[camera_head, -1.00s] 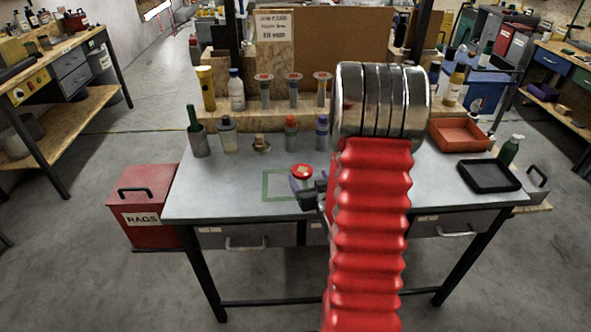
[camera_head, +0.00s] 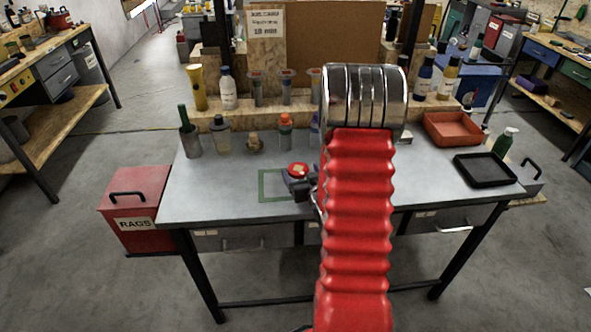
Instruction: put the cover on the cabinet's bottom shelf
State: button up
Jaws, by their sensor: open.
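A round red-topped thing (camera_head: 298,170), which may be the cover, is on the grey table (camera_head: 220,205) by the right side of a green square outline. Its lower part is small and partly hidden, so I cannot tell whether the red top is a separate piece. My gripper (camera_head: 304,188) is small and dark, beside the red-topped thing at its near right side. It is open; I cannot tell whether its fingers are around the thing or touching it. My red arm hides the table to the right. I cannot make out a cabinet with a bottom shelf for certain.
Bottles and dispensers stand along the wooden riser (camera_head: 238,118) at the table's back. An orange tray (camera_head: 452,128) and a black tray (camera_head: 487,170) lie at the right. A red RAGS bin (camera_head: 135,208) stands left of the table. The table's front left is clear.

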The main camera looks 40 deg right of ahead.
aim_at(301, 174)
jog(key=shift+a, duration=0.15)
jog(key=shift+w, duration=0.1)
jog(key=shift+c, duration=0.7)
jog(key=c, duration=1.3)
jog(key=shift+r, duration=0.2)
notch_tip(301, 174, up, 10)
jog(key=shift+f, duration=0.15)
